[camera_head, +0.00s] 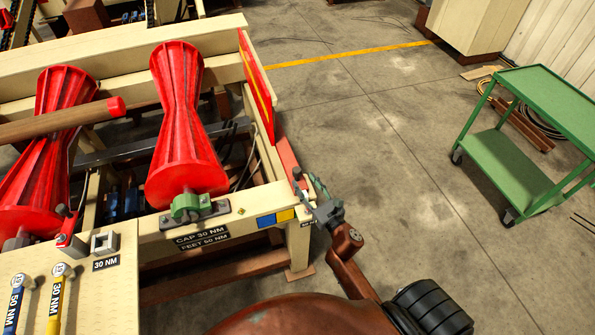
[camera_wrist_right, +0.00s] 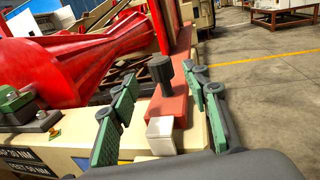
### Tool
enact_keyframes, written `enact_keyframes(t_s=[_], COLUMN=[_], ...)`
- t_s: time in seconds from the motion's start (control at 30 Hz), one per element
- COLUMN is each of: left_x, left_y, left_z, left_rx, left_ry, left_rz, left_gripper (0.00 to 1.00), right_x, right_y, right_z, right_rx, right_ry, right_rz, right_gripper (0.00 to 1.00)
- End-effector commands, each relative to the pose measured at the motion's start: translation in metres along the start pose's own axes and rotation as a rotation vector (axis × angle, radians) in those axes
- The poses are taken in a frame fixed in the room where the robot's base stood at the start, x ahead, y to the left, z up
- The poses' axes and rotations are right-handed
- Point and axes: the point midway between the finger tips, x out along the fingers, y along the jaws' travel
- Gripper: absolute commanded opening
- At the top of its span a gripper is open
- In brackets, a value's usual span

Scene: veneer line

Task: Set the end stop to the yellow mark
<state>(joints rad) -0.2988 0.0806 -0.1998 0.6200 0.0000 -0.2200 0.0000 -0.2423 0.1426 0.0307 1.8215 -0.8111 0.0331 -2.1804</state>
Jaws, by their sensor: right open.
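A yellow mark (camera_head: 286,215) sits beside a blue one on the front beam of the roller frame in the head view. A red bar (camera_head: 287,156), which looks like the end stop's slide, lies along the frame's right end. In the wrist view, the red slide (camera_wrist_right: 176,104) carries an upright dark knob (camera_wrist_right: 161,70), with a pale block (camera_wrist_right: 160,136) at its near end. My right gripper (camera_head: 312,190) is open at the frame's right front corner. Its fingers (camera_wrist_right: 163,84) stand either side of the knob and slide, apparently not touching the knob. My left gripper is out of view.
Red rollers (camera_head: 180,120) carry a wooden log (camera_head: 60,122). A tall red plate (camera_head: 257,88) stands at the frame's end. Blue and yellow torque wrenches (camera_head: 57,295) lie on a panel at lower left. A green cart (camera_head: 510,172) stands right; the floor between is clear.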

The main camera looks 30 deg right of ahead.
Motion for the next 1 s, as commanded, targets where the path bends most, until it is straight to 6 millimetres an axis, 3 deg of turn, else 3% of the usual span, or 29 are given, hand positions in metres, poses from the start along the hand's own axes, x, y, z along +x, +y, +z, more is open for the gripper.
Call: enact_keyframes(t_s=[0.2, 0.4, 0.77, 1.0], left_x=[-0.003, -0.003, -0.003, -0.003], left_y=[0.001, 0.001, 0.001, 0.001], left_z=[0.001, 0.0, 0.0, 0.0], left_rx=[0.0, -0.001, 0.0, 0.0], left_ry=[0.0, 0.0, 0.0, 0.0], left_rz=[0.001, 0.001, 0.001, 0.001], left_gripper=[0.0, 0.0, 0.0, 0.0], right_x=[0.037, 0.059, 0.064, 0.064], right_y=[0.0, 0.0, 0.0, -0.001], right_z=[0.002, 0.001, 0.0, 0.0], right_rx=[0.004, 0.005, 0.006, 0.006], right_ry=[-0.002, 0.001, 0.001, 0.001], right_rz=[0.0, -0.001, -0.002, -0.002], right_gripper=[0.43, 0.43, 0.43, 0.27])
